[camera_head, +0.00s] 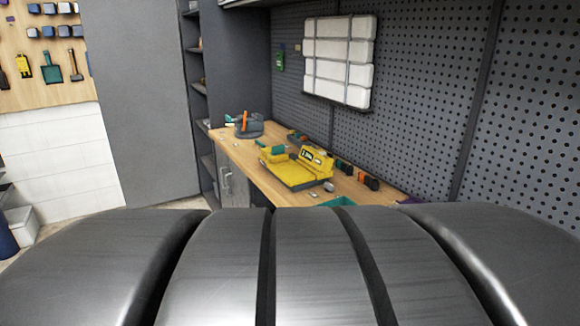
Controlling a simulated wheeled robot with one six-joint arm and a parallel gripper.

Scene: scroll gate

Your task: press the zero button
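A yellow device that looks like a scale (297,167) sits on the wooden workbench (240,153). It has a flat yellow plate at the front and a raised part with a small dark display (309,156) at the back right. A zero button cannot be made out at this size. A teal-green item lies at the left of the plate. Large dark grey metal parts fill the bottom of the picture, close to the camera, and hide the near end of the bench. My gripper's fingers are not in view.
A round grey holder with an orange-handled tool (247,125) stands at the bench's far end. Small orange and black items (368,180) lie along the pegboard wall (430,100). A teal tray (338,201) is at the near edge. Open floor shows left of the bench.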

